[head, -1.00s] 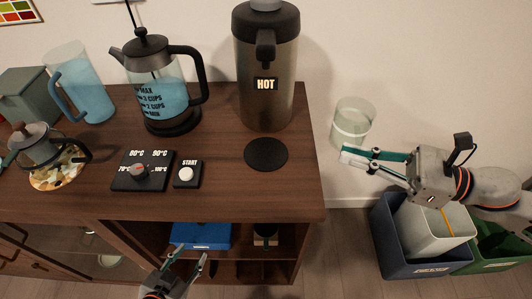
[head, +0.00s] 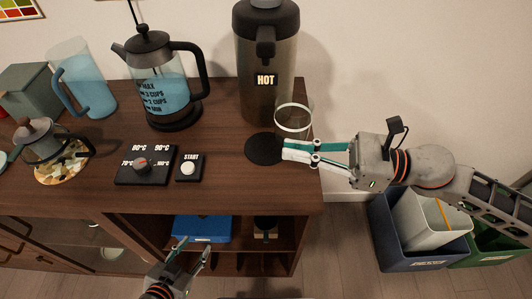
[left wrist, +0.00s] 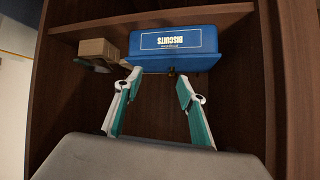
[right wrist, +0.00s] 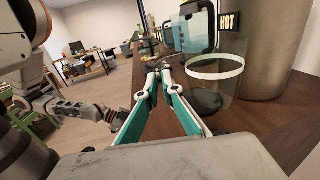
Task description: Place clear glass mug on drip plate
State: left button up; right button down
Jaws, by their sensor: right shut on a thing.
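The clear glass mug (head: 293,121) is upright in my right gripper (head: 286,150), whose fingers are closed together beside it. It shows just right of the drip plate in the head view, close to the cabinet's right edge. In the right wrist view the mug (right wrist: 216,70) stands to the right of the fingers (right wrist: 160,70); their grip on it is hard to see. The drip plate (head: 262,150) is a flat black disc, bare, below the HOT dispenser. My left gripper (head: 193,250) is open and empty before the shelf; it also shows in the left wrist view (left wrist: 158,84).
The HOT dispenser (head: 266,80) stands behind the plate. A temperature panel (head: 145,166), a START button (head: 188,168) and a kettle (head: 165,90) are to the left. A blue biscuit box (left wrist: 174,48) is on the shelf. Bins (head: 415,235) stand at lower right.

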jog(key=a, duration=0.2)
jog(key=a+p, duration=0.1)
jog(key=a, duration=0.1)
jog(key=w+a, duration=0.1)
jog(key=a, duration=0.1)
jog(key=shift+r, duration=0.15)
jog(key=shift+w+f, duration=0.1)
jog(key=shift+f, duration=0.1)
notch_tip(320, 180, down, 3)
jog(key=shift+f, duration=0.25)
jog(key=shift+f+b, duration=0.15)
jog(key=shift+b, duration=0.25)
jog(key=c, duration=2.2)
grip_release()
pick_arm(q)
jog(key=shift+s+r, duration=0.1)
jog(key=shift+r, duration=0.15)
